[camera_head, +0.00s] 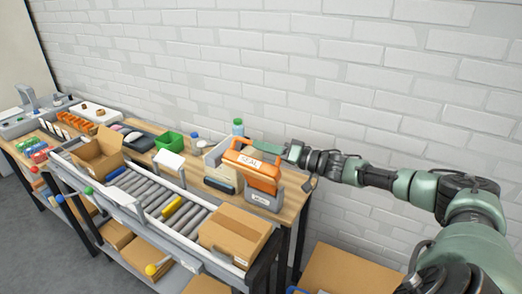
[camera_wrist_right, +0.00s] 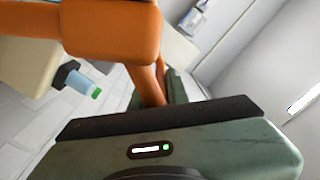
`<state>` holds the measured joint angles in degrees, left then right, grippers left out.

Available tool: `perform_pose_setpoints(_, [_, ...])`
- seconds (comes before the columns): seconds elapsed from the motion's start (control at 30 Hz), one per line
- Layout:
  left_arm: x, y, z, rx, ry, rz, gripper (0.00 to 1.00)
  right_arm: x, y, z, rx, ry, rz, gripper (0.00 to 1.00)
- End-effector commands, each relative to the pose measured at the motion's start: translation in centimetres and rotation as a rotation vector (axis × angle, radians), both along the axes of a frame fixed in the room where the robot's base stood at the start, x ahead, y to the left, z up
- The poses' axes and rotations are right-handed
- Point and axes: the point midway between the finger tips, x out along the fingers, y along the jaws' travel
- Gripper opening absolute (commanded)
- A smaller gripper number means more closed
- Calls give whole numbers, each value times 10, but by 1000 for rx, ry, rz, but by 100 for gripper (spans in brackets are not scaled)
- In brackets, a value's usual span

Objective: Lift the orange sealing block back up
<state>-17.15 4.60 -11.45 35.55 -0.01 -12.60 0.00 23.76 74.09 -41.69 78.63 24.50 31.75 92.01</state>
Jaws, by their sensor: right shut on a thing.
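The orange sealing block (camera_head: 250,163), with a white label on its front, is at the right end of the workbench, above a grey base (camera_head: 264,197). My right gripper (camera_head: 268,148) reaches in from the right and is shut on the orange sealing block at its upper back. In the right wrist view, orange bars of the block (camera_wrist_right: 112,30) fill the upper left, close above the green gripper body. The exact contact of the fingertips is hidden. My left gripper is not in view.
A closed cardboard box (camera_head: 235,234) sits at the near end of the roller conveyor (camera_head: 160,193). An open carton (camera_head: 98,153) stands at its far end. A green-capped bottle (camera_head: 238,127) and a green bin (camera_head: 168,141) are behind. The brick wall is close behind the bench.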

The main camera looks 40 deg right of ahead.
Motion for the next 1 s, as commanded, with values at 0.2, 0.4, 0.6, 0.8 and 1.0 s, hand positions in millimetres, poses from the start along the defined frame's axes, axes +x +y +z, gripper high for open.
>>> perform_pose_setpoints(0.2, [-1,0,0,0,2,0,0,1,-3,0,-2,2,-4,0])
perform_pose_setpoints(0.4, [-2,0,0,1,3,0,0,1,-3,0,-3,2,-6,0])
perform_pose_setpoints(0.6, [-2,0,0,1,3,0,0,0,-3,0,-3,2,-4,36])
perform_pose_setpoints(0.8, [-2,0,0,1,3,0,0,0,-2,-1,-3,2,-3,36])
perform_pose_setpoints(1.0, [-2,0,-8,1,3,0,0,-15,-10,-5,-5,6,-4,36])
